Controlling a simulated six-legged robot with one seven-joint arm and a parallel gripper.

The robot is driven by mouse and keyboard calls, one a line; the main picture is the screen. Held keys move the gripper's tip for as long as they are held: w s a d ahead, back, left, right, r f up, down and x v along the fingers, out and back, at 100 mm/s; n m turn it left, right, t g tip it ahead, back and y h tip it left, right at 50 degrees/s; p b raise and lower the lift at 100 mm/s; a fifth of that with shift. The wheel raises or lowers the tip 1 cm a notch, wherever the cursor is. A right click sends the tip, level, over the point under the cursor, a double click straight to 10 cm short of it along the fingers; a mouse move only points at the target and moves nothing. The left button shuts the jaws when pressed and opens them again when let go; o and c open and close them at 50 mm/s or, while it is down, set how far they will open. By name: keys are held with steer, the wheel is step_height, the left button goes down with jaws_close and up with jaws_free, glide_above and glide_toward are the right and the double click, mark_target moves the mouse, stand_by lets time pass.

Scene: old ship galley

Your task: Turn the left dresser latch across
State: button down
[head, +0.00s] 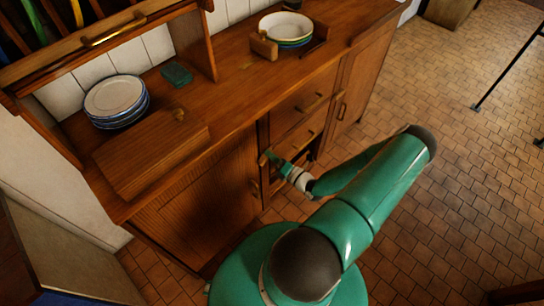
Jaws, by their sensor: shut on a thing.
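The wooden dresser (233,135) runs from lower left to upper right in the head view. Its left door (200,205) looks shut and has an upright brass handle (255,188) near its right edge. My gripper (269,157) is at the dresser front, by the upper right corner of that door, just under the worktop. It is shut on the left dresser latch, which is small and mostly hidden by the fingers. I cannot make out the latch's angle.
On the worktop are a stack of plates (116,101), a wooden lid or board with a knob (150,150), a green block (176,74) and bowls in a wooden holder (286,27). Drawers (300,102) and a right door (357,82) lie right of my gripper. Tiled floor (450,190) is open at right.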

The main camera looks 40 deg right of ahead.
steer(key=m, duration=0.3)
steer(key=f+m, duration=0.1)
steer(key=m, duration=0.1)
steer(key=shift+d+m, duration=0.1)
steer(key=shift+m, duration=0.3)
stand_by(0.4)
steer(key=c, duration=1.2)
jaws_free()
steer(key=shift+c, duration=0.2)
steer(key=s, duration=1.3)
steer(key=shift+s+d, duration=0.2)
steer(key=shift+s, duration=0.2)
